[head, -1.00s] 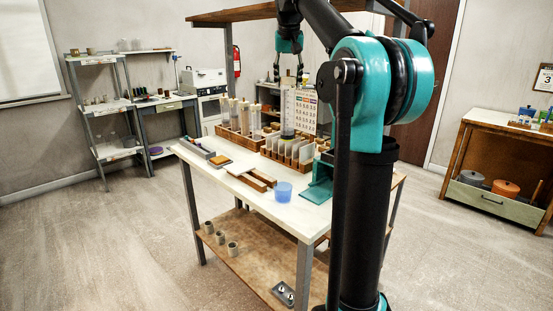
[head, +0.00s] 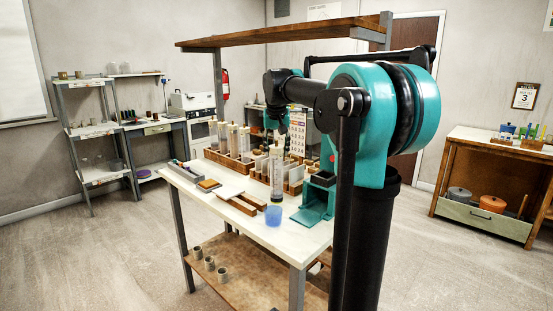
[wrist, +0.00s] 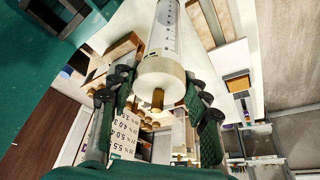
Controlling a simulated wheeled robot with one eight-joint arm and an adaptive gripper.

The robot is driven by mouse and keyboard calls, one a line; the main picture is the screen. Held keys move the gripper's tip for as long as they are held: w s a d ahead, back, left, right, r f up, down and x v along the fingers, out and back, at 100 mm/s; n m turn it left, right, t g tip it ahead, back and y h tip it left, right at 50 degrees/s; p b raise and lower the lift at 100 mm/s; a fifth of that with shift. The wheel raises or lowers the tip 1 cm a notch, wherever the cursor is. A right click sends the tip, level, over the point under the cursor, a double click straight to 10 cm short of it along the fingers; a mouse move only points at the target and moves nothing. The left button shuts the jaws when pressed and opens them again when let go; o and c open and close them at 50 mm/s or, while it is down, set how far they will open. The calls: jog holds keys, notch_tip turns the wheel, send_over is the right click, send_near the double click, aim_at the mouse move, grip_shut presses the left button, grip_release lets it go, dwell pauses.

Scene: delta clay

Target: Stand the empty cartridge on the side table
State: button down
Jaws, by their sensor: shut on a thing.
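The cartridge (head: 276,175) is a clear upright tube with a pale cap at its top and a dark band low down.
Wooden racks with more cartridges (head: 233,140) stand behind. An overhead shelf (head: 280,32) spans the bench. A wooden cabinet (head: 485,215) stands at right, with open floor before it.

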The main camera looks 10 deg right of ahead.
aim_at(277, 158)
jog(key=shift+f, duration=1.75)
jog(key=c, duration=0.7)
grip_release()
jog(key=shift+f, duration=0.1)
jog(key=shift+c, duration=0.2)
jog(key=v, duration=1.2)
